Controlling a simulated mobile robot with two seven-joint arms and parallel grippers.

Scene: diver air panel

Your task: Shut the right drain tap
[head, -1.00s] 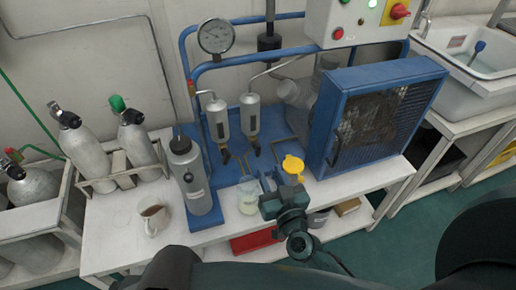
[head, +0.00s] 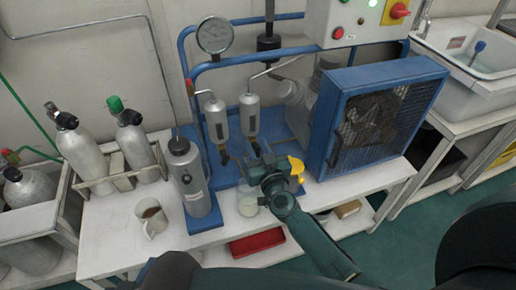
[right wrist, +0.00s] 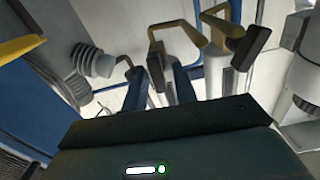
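Two grey filter canisters hang from the blue frame in the head view, each with a small drain tap below. The right drain tap (head: 256,148) is under the right canister (head: 249,115), partly hidden by my right gripper (head: 258,157). The left drain tap (head: 224,158) is under the left canister (head: 217,120). In the right wrist view, brass tap pipes with dark handles show; one dark handle (right wrist: 157,72) appears between my two spread fingers. The fingers look open; I cannot tell whether they touch it. My left gripper is not in view.
A blue-framed mesh guard box (head: 375,120) stands right of the gripper, with a yellow object (head: 297,168) before it. A glass jar (head: 247,202) is below the taps.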

